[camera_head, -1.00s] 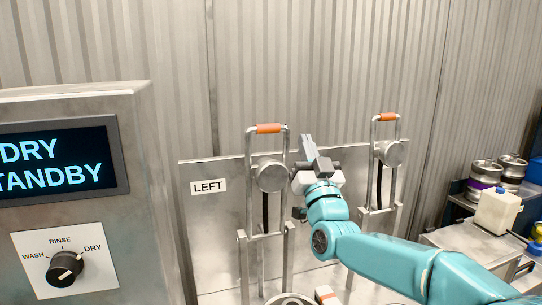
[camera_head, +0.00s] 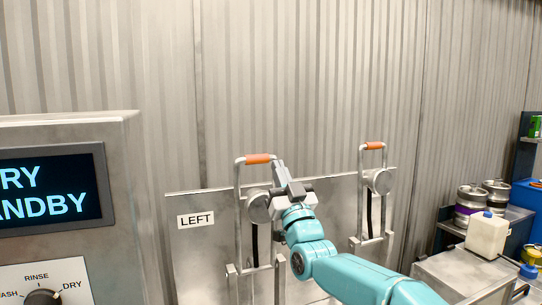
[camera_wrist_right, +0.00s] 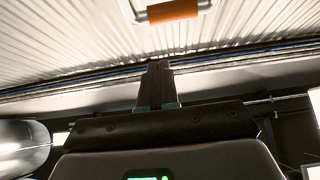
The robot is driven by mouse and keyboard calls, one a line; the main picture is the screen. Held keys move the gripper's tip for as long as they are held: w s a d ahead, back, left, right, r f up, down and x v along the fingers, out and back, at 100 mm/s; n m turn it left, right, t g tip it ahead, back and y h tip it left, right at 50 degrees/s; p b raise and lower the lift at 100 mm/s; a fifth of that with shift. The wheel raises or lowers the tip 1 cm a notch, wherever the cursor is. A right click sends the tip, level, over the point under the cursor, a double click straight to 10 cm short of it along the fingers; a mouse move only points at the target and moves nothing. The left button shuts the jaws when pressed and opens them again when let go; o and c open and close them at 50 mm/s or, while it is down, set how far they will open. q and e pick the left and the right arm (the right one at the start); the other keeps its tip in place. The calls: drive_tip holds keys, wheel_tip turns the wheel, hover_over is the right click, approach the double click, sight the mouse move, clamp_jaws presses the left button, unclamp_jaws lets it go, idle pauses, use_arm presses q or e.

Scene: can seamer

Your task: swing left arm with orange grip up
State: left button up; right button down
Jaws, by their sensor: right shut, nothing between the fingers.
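The left arm (camera_head: 239,215) is a metal loop on the panel with the LEFT label (camera_head: 196,220). It stands upright with its orange grip (camera_head: 257,159) across the top. My right gripper (camera_head: 280,166) is shut and empty, its fingertips just right of that grip and at about its height. In the right wrist view the shut fingers (camera_wrist_right: 158,68) point toward an orange grip (camera_wrist_right: 173,11) on a metal bar, with a gap between them in the picture. I cannot tell whether the gripper touches the left arm. My left gripper is not in view.
A similar arm with an orange grip (camera_head: 374,146) stands upright to the right on the same panel (camera_head: 330,200). A control box (camera_head: 125,180) with a DRY STANDBY screen (camera_head: 45,190) is at the left. Kegs (camera_head: 470,200) and a white jug (camera_head: 487,235) stand at the right.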

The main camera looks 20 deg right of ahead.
drive_tip(key=w, duration=0.1)
drive_tip(key=w+p, duration=0.1)
drive_tip(key=w, duration=0.1)
drive_tip(key=w+p, duration=0.1)
drive_tip(key=shift+w+a+r, duration=0.15)
drive_tip(key=shift+w+a, duration=0.1)
drive_tip(key=shift+w, duration=0.3)
drive_tip(key=shift+d, duration=0.1)
drive_tip(key=shift+w+f, duration=0.15)
drive_tip(key=shift+f, duration=0.05)
